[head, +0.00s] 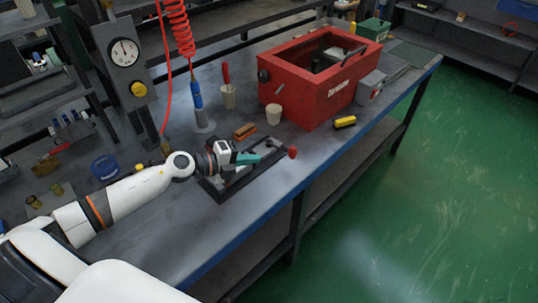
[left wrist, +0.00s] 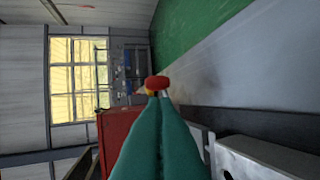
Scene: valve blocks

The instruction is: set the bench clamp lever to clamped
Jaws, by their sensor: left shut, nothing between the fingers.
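The bench clamp (head: 216,188) sits on the workbench, a dark plate with metal parts, partly hidden under my left gripper. Its lever ends in a red knob (head: 292,152) pointing right in the head view, toward the bench's front edge. My left gripper (head: 258,158), with teal fingers, is shut and empty, just left of the knob and over the clamp. In the left wrist view the red knob (left wrist: 157,82) shows just beyond the closed fingertips (left wrist: 158,97). I cannot tell whether they touch it. My right gripper is out of view.
A red machine box (head: 325,100) stands behind the clamp. Cups (head: 273,114), an orange-brown block (head: 245,131) and a yellow-black object (head: 345,122) lie nearby. A gauge post (head: 125,52) and a red coiled hose (head: 178,30) stand at the back left. The front bench strip is clear.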

